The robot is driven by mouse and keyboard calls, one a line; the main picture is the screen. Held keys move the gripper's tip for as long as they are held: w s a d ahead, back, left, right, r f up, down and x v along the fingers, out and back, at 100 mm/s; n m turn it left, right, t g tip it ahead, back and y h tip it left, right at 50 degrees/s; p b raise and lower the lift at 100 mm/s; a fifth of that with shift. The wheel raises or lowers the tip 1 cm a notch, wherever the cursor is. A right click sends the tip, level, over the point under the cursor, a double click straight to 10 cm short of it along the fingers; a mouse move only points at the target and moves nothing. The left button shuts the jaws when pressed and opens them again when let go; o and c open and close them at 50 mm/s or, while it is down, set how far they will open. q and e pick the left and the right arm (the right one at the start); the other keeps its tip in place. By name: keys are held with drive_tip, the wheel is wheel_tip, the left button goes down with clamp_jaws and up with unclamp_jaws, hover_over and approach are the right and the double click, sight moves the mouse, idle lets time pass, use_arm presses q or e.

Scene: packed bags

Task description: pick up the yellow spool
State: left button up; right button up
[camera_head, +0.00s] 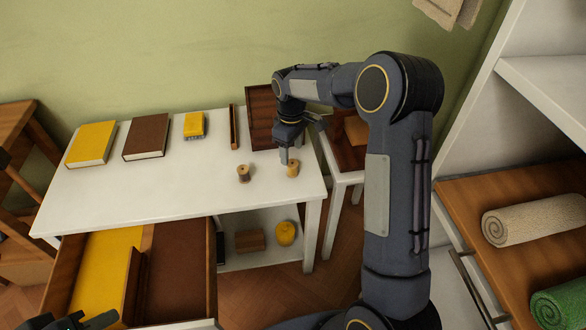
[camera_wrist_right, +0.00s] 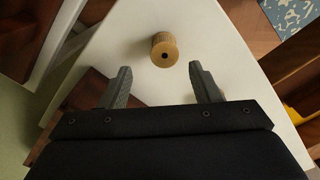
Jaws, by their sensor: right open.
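The yellow spool (camera_head: 293,168) stands on the white table near its right end. It also shows in the right wrist view (camera_wrist_right: 164,54), with a dark hole in its end. My right gripper (camera_head: 286,156) is above and just behind it. In the right wrist view my right gripper (camera_wrist_right: 159,71) is open, with the spool just ahead of the gap between its fingertips and nothing held. A browner spool (camera_head: 244,174) stands to the left on the same table. Only part of my left gripper (camera_head: 88,321) shows at the bottom left edge; its jaw state is unclear.
The white table (camera_head: 150,195) also bears a yellow book (camera_head: 91,144), a brown book (camera_head: 146,136), a yellow brush (camera_head: 194,125) and a dark wooden tray (camera_head: 262,120). An open drawer (camera_head: 180,270) juts out below. Rolled towels (camera_head: 535,220) lie at right.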

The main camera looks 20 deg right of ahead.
sight(292, 163)
drive_tip(key=f, duration=0.3)
drive_tip(key=s+f+b, duration=0.1)
drive_tip(key=f, duration=0.1)
drive_tip(key=shift+a, duration=0.1)
drive_tip(key=shift+w+f, duration=0.1)
drive_tip(key=shift+f, duration=0.3)
drive_tip(key=c, duration=1.1)
drive_tip(key=shift+o, duration=0.2)
drive_tip(key=shift+r, duration=0.1)
